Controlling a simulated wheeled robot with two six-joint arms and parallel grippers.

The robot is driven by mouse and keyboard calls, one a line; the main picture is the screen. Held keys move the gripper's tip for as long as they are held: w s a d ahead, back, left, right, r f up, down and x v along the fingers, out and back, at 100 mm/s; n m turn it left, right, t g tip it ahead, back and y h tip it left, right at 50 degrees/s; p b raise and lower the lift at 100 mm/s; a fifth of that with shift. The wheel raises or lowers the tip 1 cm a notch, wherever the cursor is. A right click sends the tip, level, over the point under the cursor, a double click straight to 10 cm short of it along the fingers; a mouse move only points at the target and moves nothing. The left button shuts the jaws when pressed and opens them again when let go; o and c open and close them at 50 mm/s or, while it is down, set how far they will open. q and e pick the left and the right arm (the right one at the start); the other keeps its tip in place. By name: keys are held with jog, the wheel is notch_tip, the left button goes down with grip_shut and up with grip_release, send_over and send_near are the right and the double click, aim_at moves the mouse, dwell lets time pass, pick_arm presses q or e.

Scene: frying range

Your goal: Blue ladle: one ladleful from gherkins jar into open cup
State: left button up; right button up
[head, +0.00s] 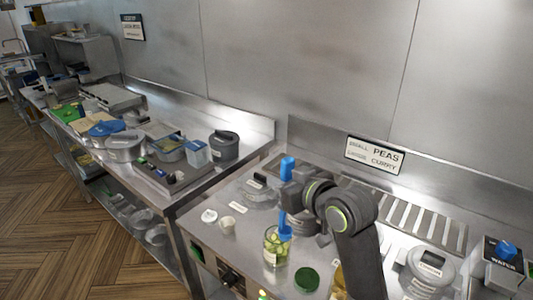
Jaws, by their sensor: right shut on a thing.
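My right gripper (290,194) is shut on the blue ladle (286,230), which hangs upright. The ladle's lower end is at the mouth of the gherkins jar (272,258), a clear glass jar with green pieces inside. I cannot tell whether the ladle's bowl is inside the jar or just above it, nor whether it holds anything. A small pale cup (228,225), which looks open, stands left of the jar. My left gripper is out of view.
A green lid (307,279) lies right of the jar. A small white round item (209,216) lies beside the cup. A lidded pan (258,191) stands behind, and a lidded pot (430,268) at the right. A sign (375,155) hangs on the wall. A cluttered second counter (205,182) extends left.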

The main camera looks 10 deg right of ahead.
jog(key=w+r+n+g+y+p, duration=0.2)
jog(key=w+n+y+p, duration=0.1)
jog(key=w+n+y, duration=0.15)
notch_tip(320, 180, down, 13)
jog(key=b, duration=0.9)
jog(key=shift+a+r+b, duration=0.2)
jog(key=shift+a+b, duration=0.15)
jog(key=shift+a, duration=0.1)
jog(key=shift+w+r+m, duration=0.1)
jog(key=shift+r+m, duration=0.05)
jog(key=shift+m, duration=0.1)
notch_tip(320, 180, up, 12)
jog(key=p, duration=1)
jog(key=shift+p, duration=0.4)
